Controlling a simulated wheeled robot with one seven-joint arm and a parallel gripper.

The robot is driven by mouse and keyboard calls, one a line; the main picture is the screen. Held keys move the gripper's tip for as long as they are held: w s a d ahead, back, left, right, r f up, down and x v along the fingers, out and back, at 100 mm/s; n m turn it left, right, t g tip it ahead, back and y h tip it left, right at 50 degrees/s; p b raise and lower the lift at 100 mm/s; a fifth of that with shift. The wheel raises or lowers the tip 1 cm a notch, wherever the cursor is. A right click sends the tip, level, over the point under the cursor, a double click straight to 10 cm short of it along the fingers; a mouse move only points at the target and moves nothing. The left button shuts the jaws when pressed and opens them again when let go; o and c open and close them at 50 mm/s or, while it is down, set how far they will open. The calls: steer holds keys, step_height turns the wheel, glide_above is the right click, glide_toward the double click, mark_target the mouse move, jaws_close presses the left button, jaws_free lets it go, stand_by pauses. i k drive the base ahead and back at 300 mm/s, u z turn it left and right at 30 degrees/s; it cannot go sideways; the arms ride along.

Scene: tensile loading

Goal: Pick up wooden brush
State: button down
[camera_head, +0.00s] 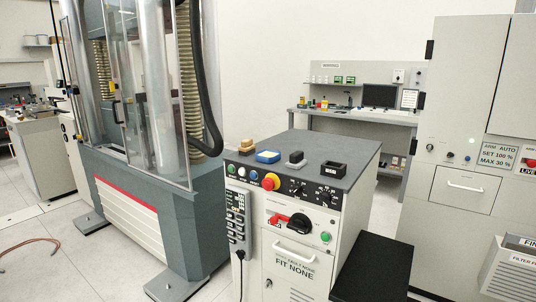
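A tan wooden block-shaped item, which looks like the wooden brush (247,144), lies on the dark top of the control cabinet (322,150), near its left edge. It is small in view, and bristles cannot be made out clearly. Nothing covers it. My gripper is not in view.
A blue item (268,157), a grey-and-black item (296,158) and a black open box (333,170) stand to its right. The cabinet front has a red knob (271,181). A glazed test machine (145,110) stands close on the left. A dark flat surface (374,265) lies lower right.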

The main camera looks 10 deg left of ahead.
mark_target(247, 149)
steer(key=u, duration=1.5)
steer(key=i, duration=0.95)
steer(key=u, duration=0.45)
steer(key=i, duration=1.15)
steer(key=z, duration=0.65)
steer(key=i, duration=0.7)
steer(key=z, duration=0.3)
